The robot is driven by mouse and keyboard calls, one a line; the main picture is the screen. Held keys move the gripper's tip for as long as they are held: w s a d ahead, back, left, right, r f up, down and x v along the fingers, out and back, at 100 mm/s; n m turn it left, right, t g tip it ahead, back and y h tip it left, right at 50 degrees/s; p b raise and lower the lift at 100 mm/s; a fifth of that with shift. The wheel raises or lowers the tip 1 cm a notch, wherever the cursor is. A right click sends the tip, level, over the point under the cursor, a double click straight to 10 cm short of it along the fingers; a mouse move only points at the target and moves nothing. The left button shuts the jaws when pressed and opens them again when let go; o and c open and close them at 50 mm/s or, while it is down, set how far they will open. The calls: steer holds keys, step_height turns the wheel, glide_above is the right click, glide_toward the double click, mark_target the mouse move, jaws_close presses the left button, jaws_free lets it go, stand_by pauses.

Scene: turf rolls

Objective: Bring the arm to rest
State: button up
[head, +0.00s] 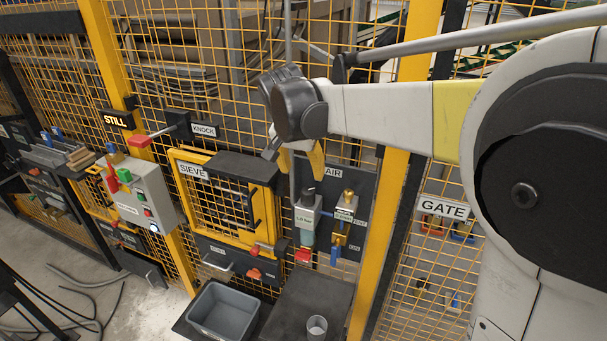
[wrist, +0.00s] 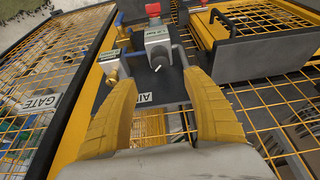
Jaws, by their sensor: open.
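My arm reaches in from the right in the head view, stretched toward the yellow mesh fence. My gripper (head: 293,158) hangs at its end in front of the fence, above the AIR panel (head: 333,174), and its fingers are partly hidden by the wrist. In the wrist view my gripper (wrist: 163,105) shows two yellow fingers spread apart with nothing between them. The AIR panel's grey regulator (wrist: 158,45) lies beyond the fingertips. I cannot tell whether the fingers touch anything.
The SIEVE hatch (head: 217,205) is left of the AIR panel. A grey control box (head: 140,194) with buttons stands further left. Below are a grey bin (head: 223,312) and a dark table (head: 290,310) with a cup (head: 317,327). A GATE sign (head: 443,209) is at right. Hoses lie on the floor.

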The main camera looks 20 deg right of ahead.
steer(key=s+d+f+n+t+y+b, duration=0.1)
steer(key=s+f+n+b, duration=0.2)
steer(key=s+f+b, duration=0.8)
steer(key=s+d+f+n+t+y+b, duration=0.1)
steer(key=s+f+n+b, duration=0.3)
steer(key=s+f+b, duration=0.7)
steer(key=s+f+t, duration=0.1)
steer(key=s+f, duration=0.3)
steer(key=shift+d+t+y, duration=0.25)
steer(key=shift+t+y, duration=0.05)
stand_by(2.5)
